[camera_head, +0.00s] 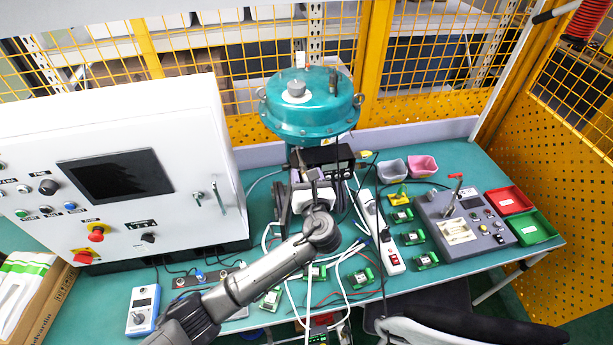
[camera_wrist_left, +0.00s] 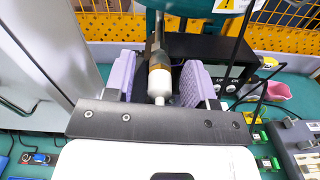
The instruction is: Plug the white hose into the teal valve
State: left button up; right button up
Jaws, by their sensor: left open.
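The teal valve (camera_head: 310,108) stands at the back middle of the bench, a round drum on a stem. Its underside shows at the top of the left wrist view (camera_wrist_left: 182,6). My left gripper (camera_wrist_left: 158,80) is open just below and in front of the valve, with purple pads on either side of a white and cream fitting (camera_wrist_left: 160,84). A gap shows beside the fitting. I cannot tell whether it is the white hose's end. White hose or cable (camera_head: 340,275) loops over the bench front. My right gripper is out of view.
A black box (camera_wrist_left: 210,62) stands close behind the fingers. A large white control cabinet (camera_head: 115,165) is at left. A power strip (camera_head: 383,235), small green modules and a grey control panel (camera_head: 465,222) are at right. Loose cables cross the bench.

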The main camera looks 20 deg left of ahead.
pick_arm(q)
jog(key=v, duration=1.3)
jog(key=shift+s+d+b, duration=0.2)
jog(key=shift+s+b, duration=0.05)
jog(key=shift+b, duration=0.1)
